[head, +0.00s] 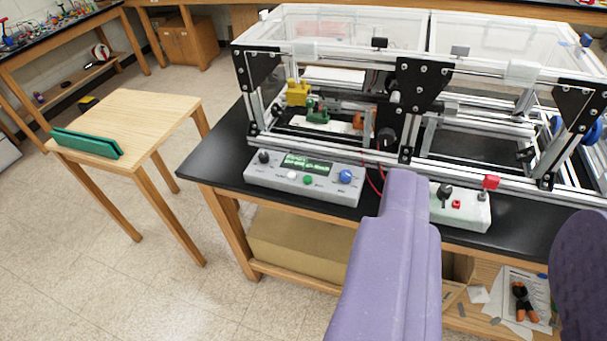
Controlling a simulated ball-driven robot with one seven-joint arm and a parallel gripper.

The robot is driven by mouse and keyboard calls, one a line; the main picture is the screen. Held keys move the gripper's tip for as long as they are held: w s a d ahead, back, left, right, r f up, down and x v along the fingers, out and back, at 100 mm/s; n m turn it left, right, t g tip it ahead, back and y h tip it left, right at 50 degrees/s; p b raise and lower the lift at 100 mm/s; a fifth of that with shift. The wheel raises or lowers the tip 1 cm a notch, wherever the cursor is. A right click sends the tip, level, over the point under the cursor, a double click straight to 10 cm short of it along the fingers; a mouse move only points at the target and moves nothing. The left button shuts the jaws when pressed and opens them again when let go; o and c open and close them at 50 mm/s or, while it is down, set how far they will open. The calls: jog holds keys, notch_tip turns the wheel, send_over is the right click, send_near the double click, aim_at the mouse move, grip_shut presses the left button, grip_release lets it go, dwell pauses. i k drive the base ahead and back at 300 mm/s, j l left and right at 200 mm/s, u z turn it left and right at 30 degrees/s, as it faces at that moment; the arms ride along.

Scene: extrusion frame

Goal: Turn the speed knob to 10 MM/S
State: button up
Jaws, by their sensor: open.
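A grey control box (300,186) sits at the front edge of the black bench top. It has a black knob (264,157) at its left end, a green-lit display (308,164), small white and green buttons, and a blue knob (345,176) at its right end. The labels and the display text are too small to read, so I cannot tell which is the speed knob or its setting. My gripper's fingertips are not in view. Purple parts of my own arm fill the lower middle and right edge, and nothing of mine visibly touches the box.
An aluminium extrusion frame (420,73) with clear panels stands behind the box. A second control box (462,212) with a black knob and red controls is to the right, partly behind my arm. A wooden table (140,115) with a green object stands left. Open floor lies between.

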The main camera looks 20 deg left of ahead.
aim_at(264, 157)
jog(key=i+j, duration=0.2)
jog(key=j, duration=0.2)
jog(key=i+j, duration=0.25)
jog(key=j, duration=0.15)
jog(key=i+j, duration=0.2)
jog(key=j, duration=0.2)
jog(key=i+j, duration=0.2)
jog(key=j, duration=0.2)
jog(key=i+j, duration=0.2)
jog(key=j, duration=0.2)
